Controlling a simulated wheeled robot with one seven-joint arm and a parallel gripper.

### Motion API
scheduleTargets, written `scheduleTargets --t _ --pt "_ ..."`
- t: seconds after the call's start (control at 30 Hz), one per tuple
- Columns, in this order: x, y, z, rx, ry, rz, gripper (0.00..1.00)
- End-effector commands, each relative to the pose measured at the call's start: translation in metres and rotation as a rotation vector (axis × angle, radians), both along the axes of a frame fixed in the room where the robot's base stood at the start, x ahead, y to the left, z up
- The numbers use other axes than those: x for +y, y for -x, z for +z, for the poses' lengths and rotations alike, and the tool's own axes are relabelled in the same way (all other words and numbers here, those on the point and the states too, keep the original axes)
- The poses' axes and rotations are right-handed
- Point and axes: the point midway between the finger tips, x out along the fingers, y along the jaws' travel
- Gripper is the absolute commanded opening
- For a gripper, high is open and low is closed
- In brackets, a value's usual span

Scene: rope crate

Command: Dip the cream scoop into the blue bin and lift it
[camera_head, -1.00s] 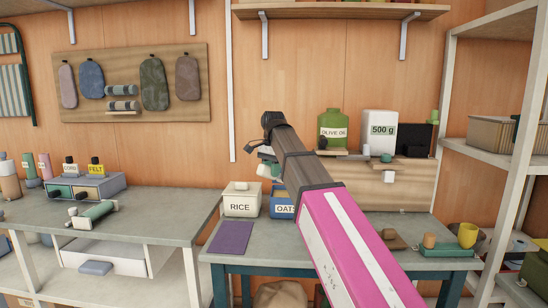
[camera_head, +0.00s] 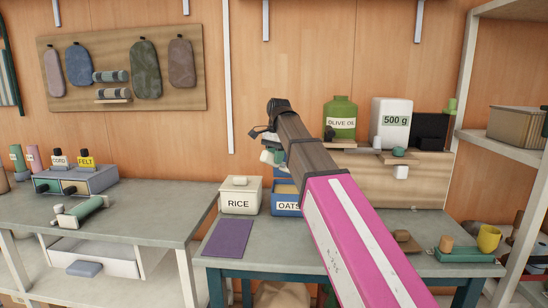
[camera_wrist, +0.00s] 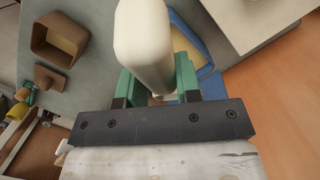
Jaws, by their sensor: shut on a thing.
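The blue bin (camera_head: 288,209), with an OATS label, stands on the grey table to the right of the RICE box. My gripper (camera_head: 272,157) is above and behind the bin in the head view, partly hidden by my arm. In the wrist view my gripper (camera_wrist: 157,88) has its green fingers shut on the cream scoop (camera_wrist: 145,40), which reaches away from the jaws. The blue bin (camera_wrist: 208,70) shows behind and to the right of the scoop, with tan contents inside. The scoop covers part of it, and I cannot tell whether they touch.
The white RICE box (camera_head: 241,196) stands close to the bin. A purple mat (camera_head: 228,238) lies in front. A brown open box (camera_wrist: 60,40) is left in the wrist view. A yellow cup (camera_head: 488,238) stands at the table's right. The front middle of the table is clear.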

Motion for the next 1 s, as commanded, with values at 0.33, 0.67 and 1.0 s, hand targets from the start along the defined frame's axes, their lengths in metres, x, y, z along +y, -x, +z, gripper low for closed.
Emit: scheduleTargets --t 0.33,0.67,1.0 --pt "-0.009 -0.012 -0.025 0.001 0.001 -0.001 0.0" --pt "-0.018 -0.022 -0.05 0.001 0.001 0.0 0.0" --pt "-0.023 -0.028 -0.078 0.0 0.0 -0.001 0.0"
